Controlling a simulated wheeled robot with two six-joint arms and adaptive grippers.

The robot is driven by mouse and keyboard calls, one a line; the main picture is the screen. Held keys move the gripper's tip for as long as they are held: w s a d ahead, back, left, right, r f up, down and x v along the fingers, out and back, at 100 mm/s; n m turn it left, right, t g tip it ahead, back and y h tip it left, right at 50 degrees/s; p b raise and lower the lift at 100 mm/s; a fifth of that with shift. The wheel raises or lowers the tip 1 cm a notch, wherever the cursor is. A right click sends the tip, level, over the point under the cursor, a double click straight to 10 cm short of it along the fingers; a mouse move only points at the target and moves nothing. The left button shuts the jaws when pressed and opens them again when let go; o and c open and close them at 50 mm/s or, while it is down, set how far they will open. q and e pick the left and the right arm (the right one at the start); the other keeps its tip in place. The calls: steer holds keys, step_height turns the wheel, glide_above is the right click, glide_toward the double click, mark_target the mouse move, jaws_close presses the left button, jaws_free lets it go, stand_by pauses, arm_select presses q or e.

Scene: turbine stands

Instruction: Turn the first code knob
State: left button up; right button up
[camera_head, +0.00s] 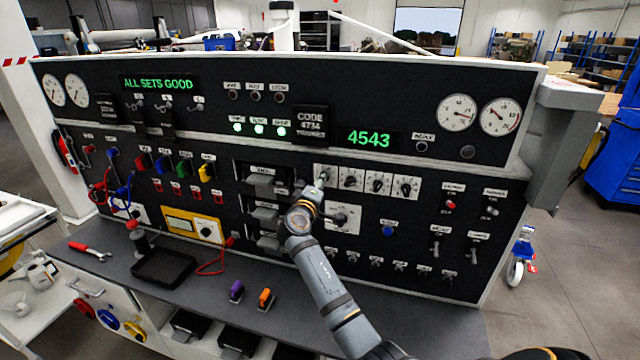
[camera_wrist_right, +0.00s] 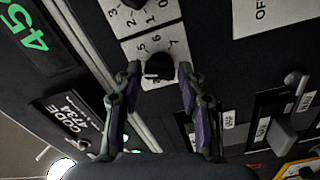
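The row of white code knob plates sits right of centre on the black panel in the head view. The first code knob (camera_wrist_right: 158,67) is black on a white numbered plate (camera_wrist_right: 150,44); in the head view my gripper mostly hides it. My right gripper (camera_head: 319,183) is at this leftmost plate. In the right wrist view my right gripper (camera_wrist_right: 159,73) is open, one finger on each side of the knob, with gaps visible. The green display (camera_head: 369,140) reads 4543, and the code label (camera_head: 312,122) reads 4734. My left gripper is not in view.
The other code knobs, such as the second (camera_head: 351,180), stand close to the right. Levers (camera_head: 262,179) stick out just left of my right gripper. A blue button (camera_head: 388,230) and a row of switches lie below. The bench (camera_head: 215,300) holds a black tray (camera_head: 165,267).

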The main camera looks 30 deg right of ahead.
steer(key=shift+o, duration=0.8)
steer(key=shift+d, duration=0.1)
steer(key=v, duration=0.7)
steer(key=shift+s+a, duration=0.2)
steer(key=shift+f, duration=0.15)
